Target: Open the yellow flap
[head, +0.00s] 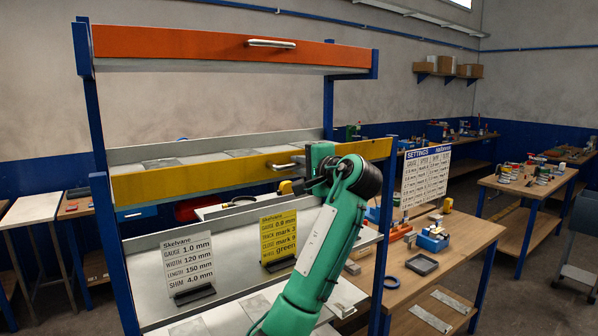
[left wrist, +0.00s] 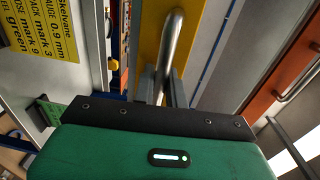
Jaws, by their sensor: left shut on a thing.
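The yellow flap (head: 205,177) is a long panel along the front of the middle shelf of a blue-posted rack in the head view. It stands roughly upright there. Its metal bar handle (head: 285,166) is near its right part. My left gripper (head: 304,165) is at this handle, its green arm reaching up from below and covering part of the flap's right end. In the left wrist view the two fingers (left wrist: 164,86) are closed around the handle bar (left wrist: 173,45), with the yellow flap (left wrist: 148,28) behind it. My right gripper is not in view.
An orange flap (head: 200,46) with its own handle is above. Below, a white sign (head: 187,266) and a yellow sign (head: 279,238) stand on a grey shelf. A wooden bench (head: 465,238) with small items and a settings board (head: 426,177) is at the right.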

